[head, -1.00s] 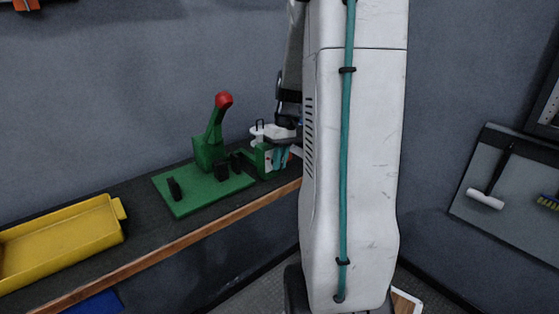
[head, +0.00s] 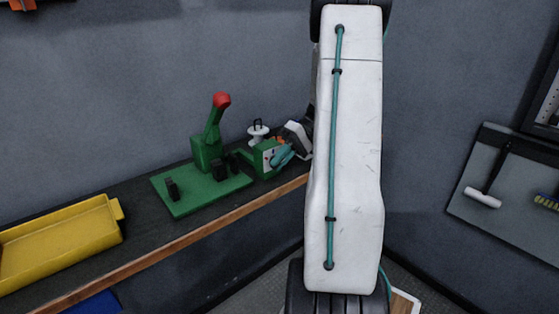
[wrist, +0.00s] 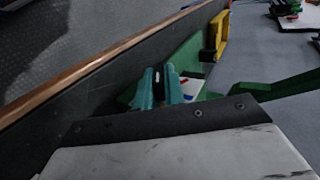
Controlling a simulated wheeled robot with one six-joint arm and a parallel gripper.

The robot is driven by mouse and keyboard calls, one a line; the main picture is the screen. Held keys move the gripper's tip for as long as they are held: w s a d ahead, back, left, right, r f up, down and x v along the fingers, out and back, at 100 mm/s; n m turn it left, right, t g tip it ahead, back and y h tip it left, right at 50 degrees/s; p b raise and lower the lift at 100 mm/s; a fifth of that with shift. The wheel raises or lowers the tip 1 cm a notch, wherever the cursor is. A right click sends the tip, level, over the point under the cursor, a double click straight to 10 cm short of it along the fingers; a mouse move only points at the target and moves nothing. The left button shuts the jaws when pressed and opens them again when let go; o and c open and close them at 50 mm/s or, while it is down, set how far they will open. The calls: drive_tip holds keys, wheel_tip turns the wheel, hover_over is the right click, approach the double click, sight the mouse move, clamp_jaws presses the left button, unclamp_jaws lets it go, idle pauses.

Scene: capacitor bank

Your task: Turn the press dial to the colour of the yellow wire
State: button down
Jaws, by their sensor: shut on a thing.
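The green press (head: 207,152) with its red-tipped lever stands on the bench. At its right end is a green block (head: 262,162) with a pale face. My gripper (head: 281,157) has teal fingers at this face, coming from the right. In the wrist view, my gripper (wrist: 168,88) is shut on the dark dial knob (wrist: 172,80), which is mostly hidden between the fingers. Part of a white dial plate (wrist: 196,88) with small red and blue marks shows beside them. The dial's pointing direction cannot be read. I cannot make out a yellow wire.
A yellow tray (head: 62,238) sits at the left of the bench (head: 150,246), which has a wooden front edge. A white spool-like part (head: 258,131) stands behind the green block. A board with a brush-like tool (head: 485,197) hangs on the right wall.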

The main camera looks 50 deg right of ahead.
drive_tip(key=shift+y, duration=0.4)
drive_tip(key=c, duration=1.5)
unclamp_jaws()
drive_tip(key=shift+d, duration=0.1)
drive_tip(key=v, duration=0.7)
drive_tip(key=shift+s+d+r, duration=0.15)
drive_tip(key=shift+d, duration=0.15)
drive_tip(key=shift+a, duration=0.1)
